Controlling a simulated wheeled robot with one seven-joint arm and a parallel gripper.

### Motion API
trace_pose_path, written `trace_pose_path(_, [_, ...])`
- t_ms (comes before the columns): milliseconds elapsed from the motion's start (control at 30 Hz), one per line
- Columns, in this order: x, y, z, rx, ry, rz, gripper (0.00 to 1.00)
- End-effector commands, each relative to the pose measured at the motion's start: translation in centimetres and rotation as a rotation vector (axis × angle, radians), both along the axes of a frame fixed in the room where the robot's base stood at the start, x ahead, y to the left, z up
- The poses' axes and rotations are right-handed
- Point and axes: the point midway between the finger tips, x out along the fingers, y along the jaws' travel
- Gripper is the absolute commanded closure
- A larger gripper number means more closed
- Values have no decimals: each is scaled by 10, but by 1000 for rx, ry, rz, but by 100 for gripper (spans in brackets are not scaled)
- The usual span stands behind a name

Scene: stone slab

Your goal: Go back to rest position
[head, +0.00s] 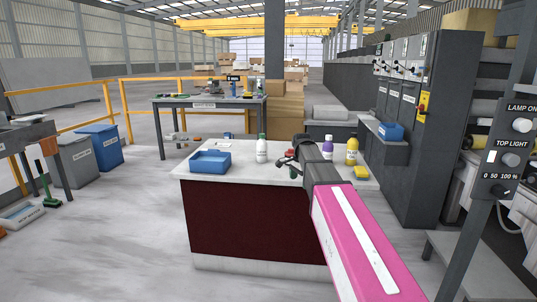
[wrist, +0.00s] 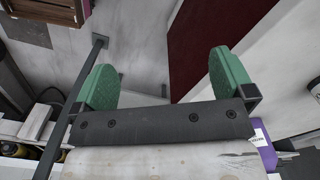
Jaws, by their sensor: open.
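My gripper (head: 290,168) is at the end of my pink and grey arm, over the white stone slab (head: 232,178) in the head view. In the wrist view its two green finger pads (wrist: 166,82) are spread wide apart, with nothing between them. Behind that gap I see grey floor and the slab's dark red front (wrist: 205,40). My arm and gripper cover part of the slab's right side.
On the slab are a blue tray (head: 210,162), a white bottle (head: 262,151) left of my gripper, a purple bottle (head: 327,149), a yellow bottle (head: 352,153) and a yellow block (head: 361,173). Grey cabinets (head: 428,130) stand to the right.

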Motion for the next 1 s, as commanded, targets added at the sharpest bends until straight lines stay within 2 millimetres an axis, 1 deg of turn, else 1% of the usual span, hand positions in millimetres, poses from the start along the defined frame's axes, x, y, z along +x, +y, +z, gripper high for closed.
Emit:
trace_pose_path(33, [-14, -3, -15, 0, 3, 39, 0])
trace_pose_path(167, [-47, -12, -57, 0, 4, 187, 0])
trace_pose_path(300, [-90, -22, -106, 0, 4, 382, 0])
trace_pose_path(367, [-109, -26, -125, 0, 4, 465, 0])
trace_pose_path(400, [-121, -29, -136, -1, 2, 520, 0])
trace_pose_path(467, [-141, -33, -153, 0, 1, 602, 0])
trace_pose_path(500, [-155, -36, -164, 0, 3, 658, 0])
trace_pose_path(600, [-188, -41, -189, -1, 1, 795, 0])
trace_pose_path(700, [-217, -46, -208, 0, 1, 918, 0])
trace_pose_path(800, [-239, -49, -221, -2, -1, 1015, 0])
trace_pose_path(900, [-252, -51, -230, -3, -2, 1079, 0])
trace_pose_path(1000, [-257, -52, -233, -4, -4, 1110, 0])
